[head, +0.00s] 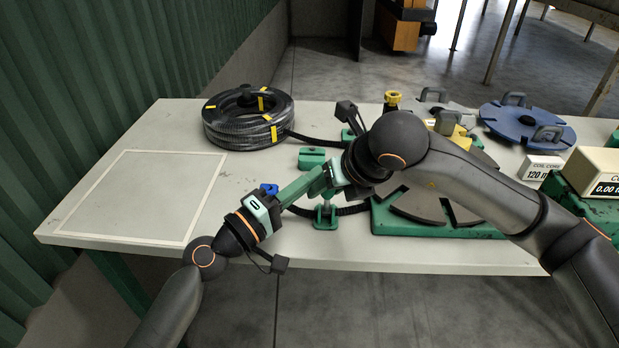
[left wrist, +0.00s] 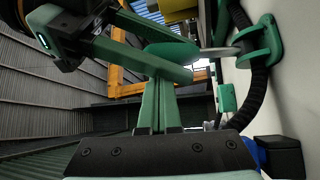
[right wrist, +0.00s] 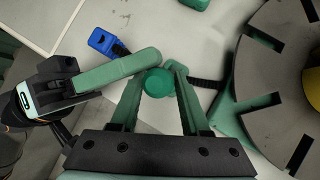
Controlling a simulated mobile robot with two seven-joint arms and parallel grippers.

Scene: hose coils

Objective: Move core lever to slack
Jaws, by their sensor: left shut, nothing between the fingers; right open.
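The yellow core part (head: 450,122) of the winding disc is mostly behind my right arm; its edge shows in the right wrist view (right wrist: 304,150). I cannot tell its lever or setting. A green round knob (right wrist: 158,83) on a metal stem (left wrist: 214,55) rises from a green bracket (head: 325,216). My right gripper (right wrist: 164,70) is open, its fingers on either side of the knob; contact is unclear. My left gripper (head: 316,176) is shut and empty, its fingers reaching in beside the knob and close to the right fingers.
A grey slotted disc (head: 418,204) sits on a green base (head: 400,224). A black hose coil (head: 245,122) lies at back left. A ribbed hose with a blue end (head: 268,188) runs by the bracket. A blue disc (head: 525,125) lies at back right. The outlined left area (head: 140,195) is clear.

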